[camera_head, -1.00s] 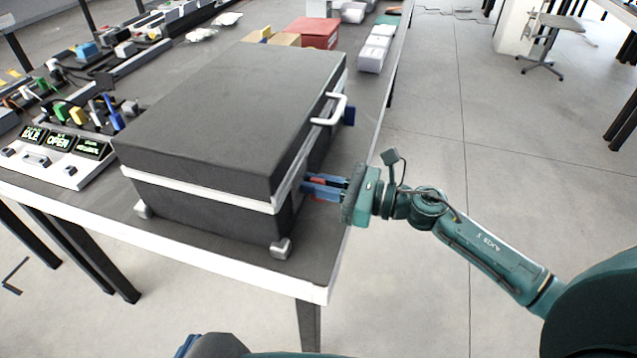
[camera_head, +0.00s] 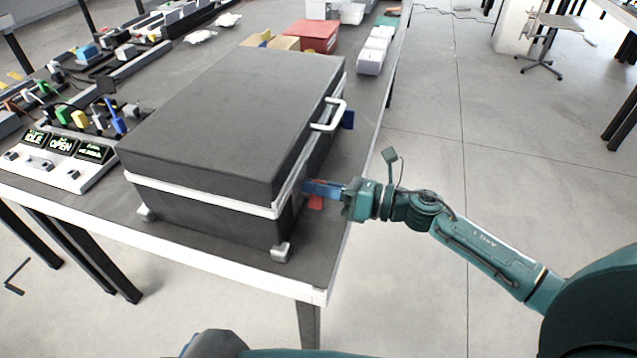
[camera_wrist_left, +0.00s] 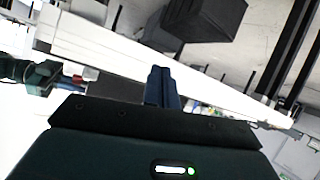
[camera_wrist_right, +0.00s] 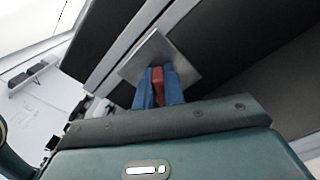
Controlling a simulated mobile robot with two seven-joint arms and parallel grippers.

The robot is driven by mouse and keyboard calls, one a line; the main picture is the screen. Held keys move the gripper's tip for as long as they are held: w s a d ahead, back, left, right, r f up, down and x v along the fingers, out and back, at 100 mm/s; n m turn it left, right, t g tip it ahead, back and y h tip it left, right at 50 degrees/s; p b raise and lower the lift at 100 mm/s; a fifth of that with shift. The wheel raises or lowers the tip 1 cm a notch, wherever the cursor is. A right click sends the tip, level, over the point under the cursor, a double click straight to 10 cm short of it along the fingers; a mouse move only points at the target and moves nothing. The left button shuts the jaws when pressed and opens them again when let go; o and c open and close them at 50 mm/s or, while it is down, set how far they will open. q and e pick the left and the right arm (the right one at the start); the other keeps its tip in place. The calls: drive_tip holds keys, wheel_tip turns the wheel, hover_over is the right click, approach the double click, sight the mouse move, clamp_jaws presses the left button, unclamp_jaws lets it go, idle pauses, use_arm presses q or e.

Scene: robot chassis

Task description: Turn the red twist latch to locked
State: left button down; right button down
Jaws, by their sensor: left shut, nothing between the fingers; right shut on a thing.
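The red twist latch (camera_wrist_right: 159,84) shows in the right wrist view in front of a grey metal plate (camera_wrist_right: 146,60) on the case's side. My right gripper (camera_wrist_right: 159,75) is shut on the latch, with a blue finger on each side of it. In the head view my right gripper (camera_head: 306,187) reaches the right side of the dark case (camera_head: 225,110), and a bit of red shows just below its fingers. The case's lid is down. My left gripper (camera_wrist_left: 162,72) is shut and empty in the left wrist view, away from the case.
A panel with small displays (camera_head: 60,158) stands to the left. Red and white boxes (camera_head: 314,34) lie behind. Open floor is right of the table.

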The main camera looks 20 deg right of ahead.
drive_tip(key=m+p, duration=0.1)
drive_tip(key=m, duration=0.2)
drive_tip(key=m+p, duration=0.1)
drive_tip(key=m, duration=0.2)
drive_tip(key=shift+w+d+f, duration=0.15)
drive_tip(key=shift+w+f, duration=0.05)
drive_tip(key=shift+f+m+p, duration=0.1)
drive_tip(key=shift+m+p, duration=0.5)
drive_tip(key=shift+m, duration=0.5)
drive_tip(key=shift+w+f+m+p, duration=0.15)
drive_tip(key=shift+m+p, duration=0.25)
drive_tip(key=shift+m, duration=0.6)
use_arm(q)
drive_tip(key=r, duration=0.2)
drive_tip(key=shift+s+a+r+m, duration=0.15)
drive_tip(key=shift+s+r+m, duration=0.15)
drive_tip(key=shift+m, duration=0.1)
use_arm(e)
drive_tip(key=shift+f+m, duration=0.1)
drive_tip(key=shift+m, duration=0.5)
drive_tip(key=c, duration=1.5)
unclamp_jaws()
use_arm(q)
drive_tip(key=shift+w, duration=0.1)
use_arm(e)
drive_tip(key=shift+d+f, duration=0.1)
drive_tip(key=shift+d, duration=0.05)
